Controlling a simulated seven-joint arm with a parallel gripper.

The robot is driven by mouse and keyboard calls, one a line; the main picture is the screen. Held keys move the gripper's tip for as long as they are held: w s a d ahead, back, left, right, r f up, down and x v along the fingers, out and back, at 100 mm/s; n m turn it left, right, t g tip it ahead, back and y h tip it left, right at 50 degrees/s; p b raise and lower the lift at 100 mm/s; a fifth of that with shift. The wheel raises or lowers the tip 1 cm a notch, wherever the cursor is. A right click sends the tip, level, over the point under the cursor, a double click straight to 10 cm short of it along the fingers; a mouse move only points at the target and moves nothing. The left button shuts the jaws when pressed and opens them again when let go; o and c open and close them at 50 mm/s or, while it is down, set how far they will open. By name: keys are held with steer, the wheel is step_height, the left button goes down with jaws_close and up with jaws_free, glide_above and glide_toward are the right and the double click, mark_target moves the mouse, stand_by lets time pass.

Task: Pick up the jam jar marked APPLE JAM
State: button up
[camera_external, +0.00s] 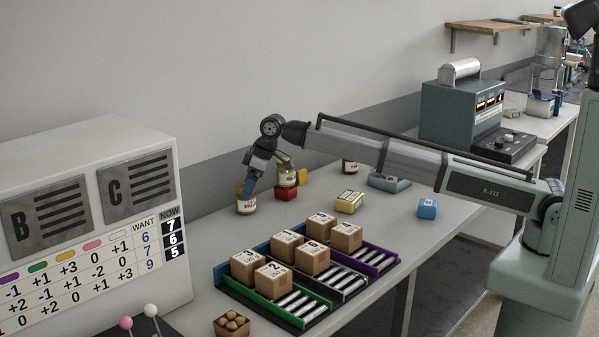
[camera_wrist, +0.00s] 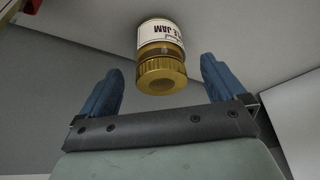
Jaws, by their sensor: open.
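A jam jar (camera_wrist: 162,50) with a gold lid and a white label shows between my fingers in the wrist view. Its label appears upside down there, and only "…LE JAM" can be read. The same jar (camera_external: 246,205) stands on the table in the external view, partly behind my gripper. My gripper (camera_external: 250,188) is at the jar, pointing down. In the wrist view my gripper (camera_wrist: 162,85) has its two blue fingers spread wide, one on each side of the lid, with gaps showing.
A third jar (camera_external: 350,166) is farther right. A yellow box (camera_external: 349,202) and a blue box (camera_external: 427,208) lie on the table. Cartons on roller lanes (camera_external: 300,303) fill the front.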

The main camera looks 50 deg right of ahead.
steer(key=x, duration=0.4)
steer(key=shift+f, duration=0.2)
steer(key=c, duration=1.4)
